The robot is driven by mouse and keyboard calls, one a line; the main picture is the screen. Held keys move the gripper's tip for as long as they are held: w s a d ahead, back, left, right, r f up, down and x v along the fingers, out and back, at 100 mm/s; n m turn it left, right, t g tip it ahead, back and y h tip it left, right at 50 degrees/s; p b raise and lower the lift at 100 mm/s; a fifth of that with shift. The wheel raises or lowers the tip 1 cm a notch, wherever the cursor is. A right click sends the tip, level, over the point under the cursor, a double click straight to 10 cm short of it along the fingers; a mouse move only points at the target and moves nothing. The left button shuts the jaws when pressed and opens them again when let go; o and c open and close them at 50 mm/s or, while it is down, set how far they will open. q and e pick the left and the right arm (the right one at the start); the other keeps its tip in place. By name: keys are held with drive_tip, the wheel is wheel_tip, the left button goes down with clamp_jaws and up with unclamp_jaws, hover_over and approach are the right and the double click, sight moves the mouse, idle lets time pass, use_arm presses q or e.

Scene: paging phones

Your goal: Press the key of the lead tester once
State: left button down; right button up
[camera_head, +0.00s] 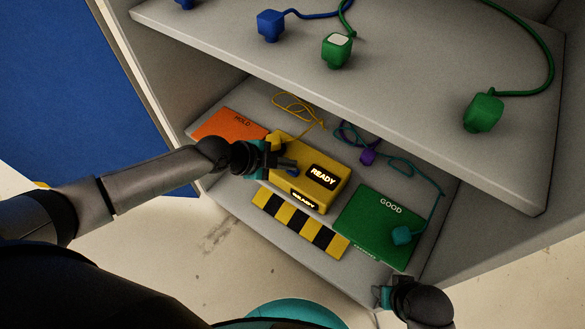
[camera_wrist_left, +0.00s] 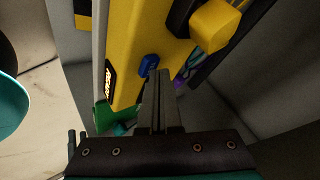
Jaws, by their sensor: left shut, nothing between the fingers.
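The lead tester is a yellow box (camera_head: 318,196) on the lower shelf, with a lit READY display (camera_head: 323,177). In the left wrist view its yellow body (camera_wrist_left: 125,50) stands ahead of the fingers. Its blue key (camera_wrist_left: 148,65) shows just beyond and slightly left of the fingertips; I cannot tell whether they touch. My left gripper (camera_head: 290,165) reaches in from the left, shut and empty, at the tester's left end. The shut fingers also show in the left wrist view (camera_wrist_left: 160,82). My right gripper (camera_head: 382,298) is at the lower right, away from the tester; its fingers are unclear.
A yellow plug (camera_wrist_left: 215,27) sits beside the key. A purple plug (camera_head: 367,157) lies behind. The upper shelf (camera_head: 420,110) overhangs, holding blue and green plugs.

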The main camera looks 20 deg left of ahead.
sight(287, 173)
use_arm(q)
drive_tip(key=shift+f, duration=0.25)
idle(0.4)
drive_tip(key=shift+r+p, duration=0.6)
drive_tip(key=shift+r, duration=0.35)
wheel_tip(287, 173, up, 5)
drive_tip(key=p, duration=0.4)
drive_tip(key=shift+p, duration=0.3)
drive_tip(key=shift+s, duration=0.1)
